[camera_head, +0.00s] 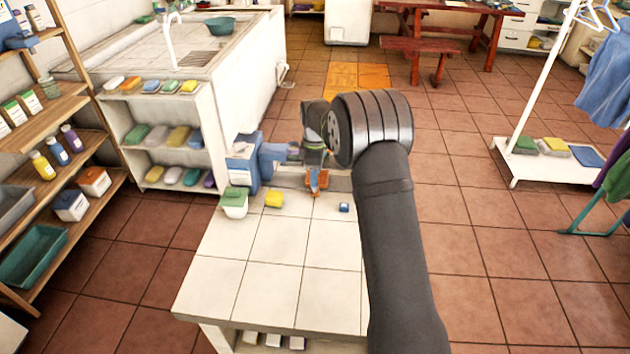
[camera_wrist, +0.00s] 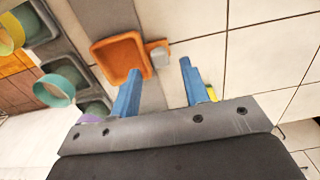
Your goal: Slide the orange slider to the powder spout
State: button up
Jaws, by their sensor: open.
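The orange slider (camera_wrist: 121,57) shows in the wrist view as a shallow square tray on a grey rail (camera_wrist: 97,14). In the head view the orange slider (camera_head: 316,182) is small and partly hidden below my gripper. Coloured rings, one green (camera_wrist: 55,87), hang over grey trays left of the slider; I cannot tell which is the powder spout.
A blue box-like unit (camera_head: 242,162) stands at the rail's left end. A yellow block (camera_head: 274,200), a white tub with a green top (camera_head: 235,203) and a small blue block (camera_head: 344,207) sit on the white tiled table (camera_head: 262,270). Its front is clear.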

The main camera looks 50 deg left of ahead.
jog(key=shift+f, duration=1.55)
jog(key=shift+c, duration=0.2)
grip_shut()
jog(key=shift+w+d, duration=1.35)
jog(key=shift+d, duration=0.05)
jog(key=shift+o, duration=0.2)
grip_release()
notch_tip(320, 180, up, 18)
jog(key=shift+f, duration=0.2)
